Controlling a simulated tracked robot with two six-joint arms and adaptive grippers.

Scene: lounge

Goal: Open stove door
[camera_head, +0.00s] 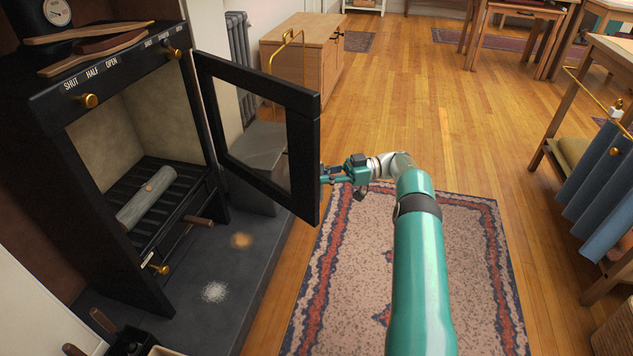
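The black stove (168,250) stands at the left with its framed door (306,150) swung wide open to the right. The door is hinged on the stove's right side, and the firebox shows a grey log (148,197) on a dark grate. My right gripper (328,174), on the teal arm, is at the door's free edge, its fingers pointing left at the frame. The fingertips are small and partly behind the door, so contact and finger opening are unclear. My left gripper is out of view.
A patterned rug (425,265) lies on the wooden floor under my arm. A dark hearth slab (225,270) with ash on it is below the stove. A wooden cabinet (305,50) stands behind the door. A table with blue cloth (600,190) is at the right.

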